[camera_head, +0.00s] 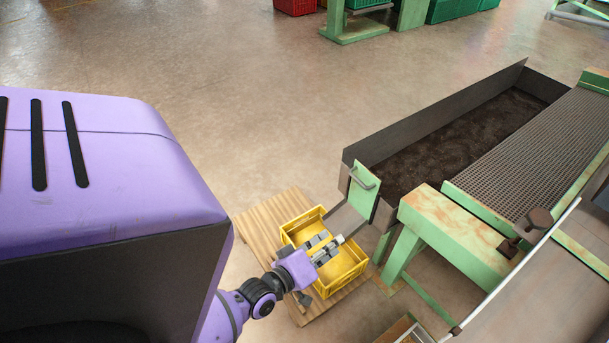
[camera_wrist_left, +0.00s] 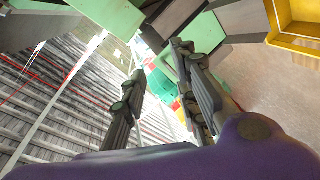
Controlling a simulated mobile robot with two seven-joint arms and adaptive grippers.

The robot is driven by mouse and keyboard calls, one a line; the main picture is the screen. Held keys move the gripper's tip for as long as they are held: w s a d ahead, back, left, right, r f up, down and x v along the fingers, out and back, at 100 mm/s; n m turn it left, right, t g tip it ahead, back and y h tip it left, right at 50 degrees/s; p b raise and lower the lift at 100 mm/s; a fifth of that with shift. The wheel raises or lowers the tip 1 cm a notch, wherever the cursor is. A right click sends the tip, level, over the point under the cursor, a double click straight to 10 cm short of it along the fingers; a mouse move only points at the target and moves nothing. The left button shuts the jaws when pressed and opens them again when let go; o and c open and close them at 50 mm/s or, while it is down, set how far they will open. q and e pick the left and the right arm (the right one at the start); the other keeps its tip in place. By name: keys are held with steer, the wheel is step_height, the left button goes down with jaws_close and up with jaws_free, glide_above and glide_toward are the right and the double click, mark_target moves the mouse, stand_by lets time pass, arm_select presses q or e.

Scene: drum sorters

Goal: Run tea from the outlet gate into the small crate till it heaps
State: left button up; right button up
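The small yellow crate (camera_head: 343,279) stands on a wooden pallet below the outlet, and its visible inside is bare yellow. The green outlet gate (camera_head: 364,188), with a grey handle, is at the trough's near end, above a grey chute (camera_head: 346,219) that slopes toward the crate. Dark tea (camera_head: 465,143) lies in the long trough. My left gripper (camera_head: 328,247) is over the crate, near the chute's lower end, and hides part of the crate. In the left wrist view its fingers (camera_wrist_left: 158,64) are apart with nothing between them; the crate (camera_wrist_left: 292,41) shows at top right. My right gripper is out of view.
The pallet (camera_head: 261,223) sits on open floor. A green-framed sorter with a mesh deck (camera_head: 540,150) stands right of the trough, its green leg (camera_head: 402,256) close to the crate. Red and green crates are far back.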

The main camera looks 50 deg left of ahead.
arm_select(q)
steer(key=w+a+n+t+y+b, duration=0.1)
steer(key=w+a+n+b, duration=0.2)
steer(key=w, duration=0.4)
steer(key=w+a+f+n+t+y+b, duration=0.1)
steer(key=w+a+n+y+b, duration=0.1)
steer(key=w, duration=0.5)
steer(key=w+a+n+t+y+b, duration=0.1)
steer(key=w+a+n+y+b, duration=0.1)
steer(key=w+a+n+b, duration=0.2)
steer(key=w+a+b, duration=0.2)
steer(key=w+b, duration=0.1)
steer(key=shift+w+a+f+n+t, duration=0.25)
steer(key=shift+w+f+n+t, duration=0.05)
steer(key=shift+w+f+n, duration=0.1)
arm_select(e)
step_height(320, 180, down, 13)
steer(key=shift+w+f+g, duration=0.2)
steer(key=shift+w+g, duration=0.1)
arm_select(q)
steer(key=shift+s, duration=0.1)
jaws_close()
